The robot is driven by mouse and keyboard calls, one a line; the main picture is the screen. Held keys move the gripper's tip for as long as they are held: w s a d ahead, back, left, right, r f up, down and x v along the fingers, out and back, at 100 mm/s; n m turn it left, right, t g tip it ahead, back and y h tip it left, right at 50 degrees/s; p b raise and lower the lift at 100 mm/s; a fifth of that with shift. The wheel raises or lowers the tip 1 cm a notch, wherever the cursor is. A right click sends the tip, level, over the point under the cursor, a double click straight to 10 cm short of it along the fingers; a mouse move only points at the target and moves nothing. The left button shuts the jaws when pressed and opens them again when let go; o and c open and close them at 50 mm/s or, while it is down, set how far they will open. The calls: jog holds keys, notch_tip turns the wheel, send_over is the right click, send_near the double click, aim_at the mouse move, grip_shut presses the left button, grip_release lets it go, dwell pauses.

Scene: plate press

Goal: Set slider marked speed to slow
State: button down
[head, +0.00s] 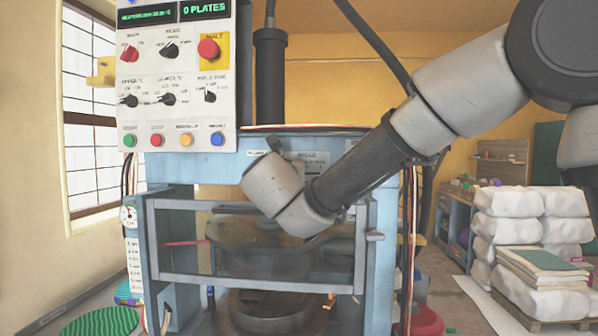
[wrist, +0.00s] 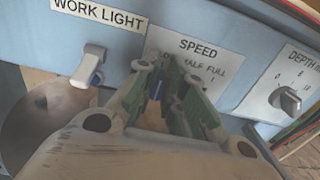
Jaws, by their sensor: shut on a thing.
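The speed panel (wrist: 215,52) is a pale plate on the press's blue front beam, with "HALF" and "FULL" readable below "SPEED" in the wrist view. Lettering further left is partly covered by my gripper. My gripper (wrist: 160,82) has its green-padded fingers at the lower left of this plate, shut on the slider knob. The knob and its slot are mostly hidden between the fingers, so its exact setting cannot be read. In the head view the speed plate (head: 312,165) shows just behind my wrist, which hides the fingers.
Left of the speed plate is the work light switch (wrist: 88,68), a pale lever. Right of it is the depth knob (wrist: 288,99). In the head view, a control panel (head: 180,75) with dials and buttons stands upper left, and a guard frame (head: 250,281) is below my wrist.

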jog(key=shift+a+r, duration=0.1)
jog(key=c, duration=1.5)
grip_release()
jog(key=shift+a, duration=0.15)
jog(key=shift+s, duration=0.15)
jog(key=s, duration=1.1)
jog(key=shift+s+a, duration=0.1)
jog(key=shift+s, duration=0.25)
